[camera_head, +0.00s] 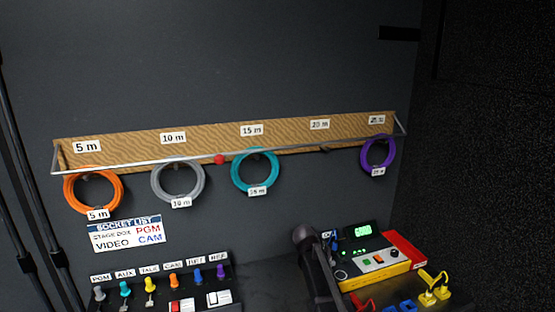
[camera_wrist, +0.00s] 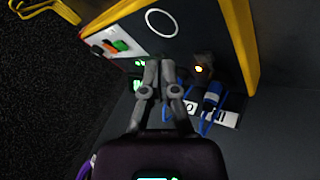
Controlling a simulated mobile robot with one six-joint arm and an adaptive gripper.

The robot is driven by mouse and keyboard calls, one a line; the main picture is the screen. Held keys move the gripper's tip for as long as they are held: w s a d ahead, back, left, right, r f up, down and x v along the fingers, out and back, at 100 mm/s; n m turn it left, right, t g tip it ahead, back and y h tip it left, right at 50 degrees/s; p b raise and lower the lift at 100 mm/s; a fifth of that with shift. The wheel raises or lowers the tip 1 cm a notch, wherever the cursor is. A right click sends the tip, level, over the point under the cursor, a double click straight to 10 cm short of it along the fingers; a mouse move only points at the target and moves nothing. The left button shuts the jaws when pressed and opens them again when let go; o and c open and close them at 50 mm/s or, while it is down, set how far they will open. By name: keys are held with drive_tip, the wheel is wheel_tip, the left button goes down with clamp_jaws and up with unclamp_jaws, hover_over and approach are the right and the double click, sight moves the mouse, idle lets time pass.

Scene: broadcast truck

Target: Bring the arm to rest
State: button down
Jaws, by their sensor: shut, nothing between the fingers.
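In the wrist view my gripper (camera_wrist: 164,72) is shut, with its grey fingertips together and nothing seen between them. It is close to a yellow-edged tester box (camera_wrist: 150,35), whose face has a white ring and orange and green buttons. I cannot tell whether the fingers touch anything. In the head view my dark arm (camera_head: 318,265) stands in front of the bench, just left of the same tester box (camera_head: 385,278). The fingertips cannot be made out there.
A wooden board (camera_head: 215,137) carries orange (camera_head: 68,193), grey (camera_head: 156,184), teal (camera_head: 237,170) and purple (camera_head: 364,155) cable coils; its 20 m place is bare. A socket panel (camera_head: 195,298) sits lower left. Yellow plugs (camera_head: 430,290) lie right. Blue plugs (camera_wrist: 211,97) are near my fingers.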

drive_tip(key=s+a+f+n+g+y+p, duration=0.1)
drive_tip(key=s+y, duration=0.5)
drive_tip(key=s, duration=1.7)
drive_tip(key=shift+a+f+n+g+y, duration=0.35)
drive_tip(key=shift+f+n+g, duration=0.45)
drive_tip(key=shift+g, duration=0.4)
drive_tip(key=shift+a, duration=0.15)
